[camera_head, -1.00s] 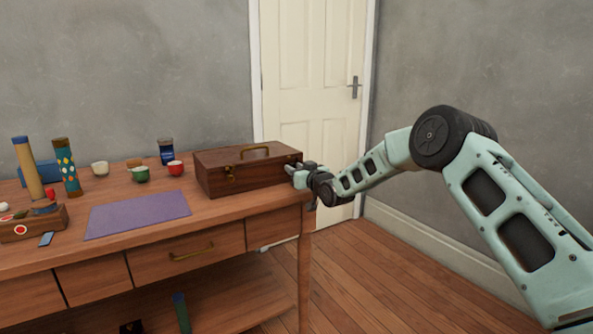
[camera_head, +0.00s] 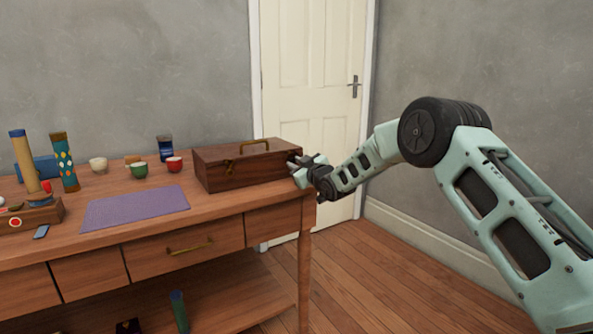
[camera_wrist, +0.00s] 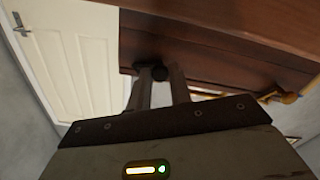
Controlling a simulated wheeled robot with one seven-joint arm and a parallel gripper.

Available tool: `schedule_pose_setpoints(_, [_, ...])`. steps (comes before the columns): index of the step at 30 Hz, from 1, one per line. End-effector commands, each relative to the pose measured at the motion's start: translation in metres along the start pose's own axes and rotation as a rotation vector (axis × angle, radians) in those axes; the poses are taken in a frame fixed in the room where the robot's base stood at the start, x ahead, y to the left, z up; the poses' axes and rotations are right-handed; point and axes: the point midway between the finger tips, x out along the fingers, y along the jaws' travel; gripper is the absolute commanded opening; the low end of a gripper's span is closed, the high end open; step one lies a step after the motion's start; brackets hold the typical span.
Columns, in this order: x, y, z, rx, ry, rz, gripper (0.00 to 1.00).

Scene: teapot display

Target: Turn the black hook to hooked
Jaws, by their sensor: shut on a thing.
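A dark wooden box (camera_head: 245,168) with a brass top handle stands at the right end of the table. My gripper (camera_head: 297,165) is at the box's right end face, coming from the right. In the wrist view, my gripper's fingers (camera_wrist: 158,80) are close together against the box's wooden side (camera_wrist: 205,52). A small black piece, apparently the black hook (camera_wrist: 151,72), sits between the fingertips. My gripper is shut on it. The fingers cover most of it, so its angle cannot be told. In the head view it is hidden behind the gripper.
The wooden table (camera_head: 215,215) holds a purple mat (camera_head: 135,207), a green cup (camera_head: 139,170), a red cup (camera_head: 174,164) and a dark blue jar (camera_head: 166,148) left of the box. A white door (camera_head: 315,90) stands behind. Floor to the table's right is clear.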

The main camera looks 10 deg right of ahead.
Motion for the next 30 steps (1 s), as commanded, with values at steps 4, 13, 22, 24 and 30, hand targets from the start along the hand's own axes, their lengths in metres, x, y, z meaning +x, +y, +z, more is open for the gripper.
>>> schedule_pose_setpoints(4, [0.0001, -0.0027, 0.0024, -0.143, 0.002, -0.001, 0.00])
schedule_pose_setpoints(13, [0.0001, -0.0027, 0.0023, -0.415, 0.002, -0.002, 0.00])
schedule_pose_setpoints(22, [0.0000, -0.0012, 0.0014, -0.611, 0.001, -0.001, 0.00])
schedule_pose_setpoints(24, [0.0000, -0.0010, 0.0012, -0.642, 0.000, -0.001, 0.00])
schedule_pose_setpoints(30, [0.0000, -0.0005, 0.0008, -0.697, 0.000, -0.002, 0.00])
